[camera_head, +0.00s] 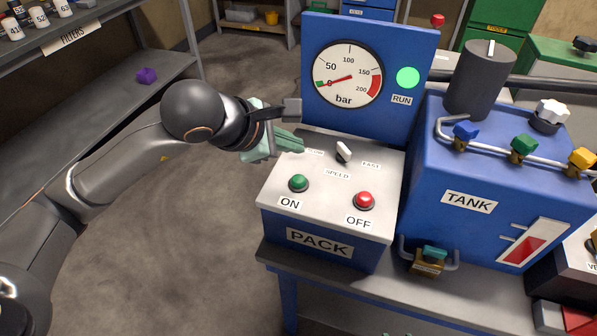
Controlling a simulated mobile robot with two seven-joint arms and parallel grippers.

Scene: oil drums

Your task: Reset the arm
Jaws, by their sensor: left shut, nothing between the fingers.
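My left arm comes in from the left, and my left gripper (295,144) is shut and empty. It hovers at the back left corner of the white-topped PACK box (317,244), in front of the blue gauge panel (391,112). The box carries a green ON button (298,183), a red OFF button (364,201) and a speed switch (344,151) just right of the gripper. I cannot tell whether the fingers touch the box. The bar gauge (348,76) needle points near 0, and the green RUN lamp (408,77) looks bright.
The blue TANK (468,202) with coloured valve knobs stands right of the PACK box. A FILTERS shelf (105,32) is at the upper left, with a purple object (147,75) below. The floor (180,235) at lower left is clear.

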